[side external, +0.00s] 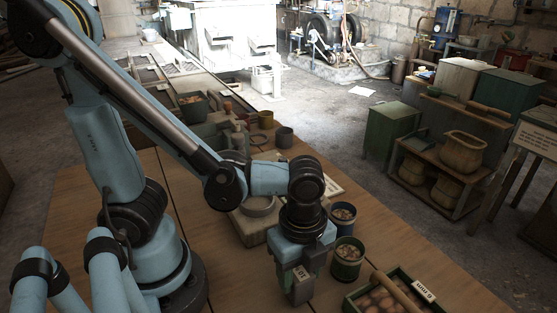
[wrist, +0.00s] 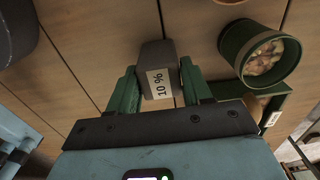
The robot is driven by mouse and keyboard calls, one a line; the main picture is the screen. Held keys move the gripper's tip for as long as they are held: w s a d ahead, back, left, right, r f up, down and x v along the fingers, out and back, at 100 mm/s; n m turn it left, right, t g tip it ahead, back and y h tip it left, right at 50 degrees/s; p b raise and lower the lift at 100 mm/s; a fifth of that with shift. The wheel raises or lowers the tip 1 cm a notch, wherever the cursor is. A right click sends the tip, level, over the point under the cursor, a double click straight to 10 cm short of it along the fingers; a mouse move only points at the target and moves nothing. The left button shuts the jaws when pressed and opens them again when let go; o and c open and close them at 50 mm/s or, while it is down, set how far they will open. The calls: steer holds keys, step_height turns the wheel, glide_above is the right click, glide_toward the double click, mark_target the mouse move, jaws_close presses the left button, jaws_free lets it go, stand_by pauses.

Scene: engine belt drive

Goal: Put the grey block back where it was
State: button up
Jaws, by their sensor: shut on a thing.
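The grey block (wrist: 157,58) is between the green fingers of my gripper (wrist: 159,84) in the wrist view. It has a white label reading "10 %".
A green pot (side external: 347,259) with small round pieces stands just right of my gripper, with a blue pot (side external: 343,218) behind it. A green tray (side external: 352,303) of brown pieces lies at the front right. A wooden block with a ring (side external: 259,206) stands behind my gripper. Bare tabletop (side external: 236,285) lies left.

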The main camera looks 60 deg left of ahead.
mark_target(299, 272)
steer(key=shift+f, duration=0.25)
steer(key=o, duration=1.2)
steer(key=shift+o, duration=0.2)
steer(key=shift+r, duration=0.1)
step_height(299, 272, up, 12)
steer(key=w+a+f+n+t, duration=0.2)
steer(key=w+a+n+t, duration=0.5)
steer(key=n, duration=1.1)
steer(key=shift+w+a, duration=0.25)
steer(key=shift+a, duration=2.1)
